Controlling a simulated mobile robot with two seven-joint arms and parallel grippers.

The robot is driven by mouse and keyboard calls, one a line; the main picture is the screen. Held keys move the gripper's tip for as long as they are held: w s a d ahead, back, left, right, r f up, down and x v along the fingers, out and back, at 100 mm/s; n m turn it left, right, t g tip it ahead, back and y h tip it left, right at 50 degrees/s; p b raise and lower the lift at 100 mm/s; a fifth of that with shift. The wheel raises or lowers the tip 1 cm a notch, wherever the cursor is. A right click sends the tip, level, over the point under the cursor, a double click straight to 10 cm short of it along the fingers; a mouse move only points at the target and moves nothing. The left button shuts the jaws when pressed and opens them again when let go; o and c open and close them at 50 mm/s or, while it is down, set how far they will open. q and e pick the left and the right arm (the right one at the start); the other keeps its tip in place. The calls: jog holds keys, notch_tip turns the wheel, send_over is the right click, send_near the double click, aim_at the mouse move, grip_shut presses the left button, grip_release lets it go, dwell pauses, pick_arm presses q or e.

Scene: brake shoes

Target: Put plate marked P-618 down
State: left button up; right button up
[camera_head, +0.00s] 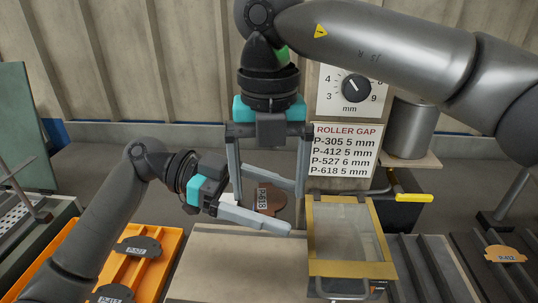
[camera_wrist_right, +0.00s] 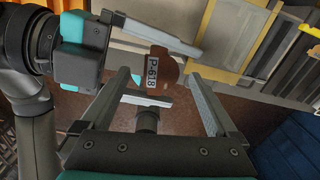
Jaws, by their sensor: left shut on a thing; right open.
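A yellow-framed box with a clear lid (camera_head: 312,240) stands right of the plate. A sign (camera_head: 345,150) and dial (camera_head: 356,88) stand behind. An orange tray (camera_head: 172,250) at left holds dark plates (camera_head: 138,250). An orange plate (camera_head: 505,256) lies on the dark rack at right.

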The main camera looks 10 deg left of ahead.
jog(key=shift+f, duration=0.3)
jog(key=shift+c, duration=0.3)
jog(key=shift+s+a, duration=0.1)
jog(key=c, duration=1.4)
pick_arm(q)
jog(key=o, duration=1.1)
jog(key=shift+c, duration=0.2)
pick_arm(e)
grip_shut()
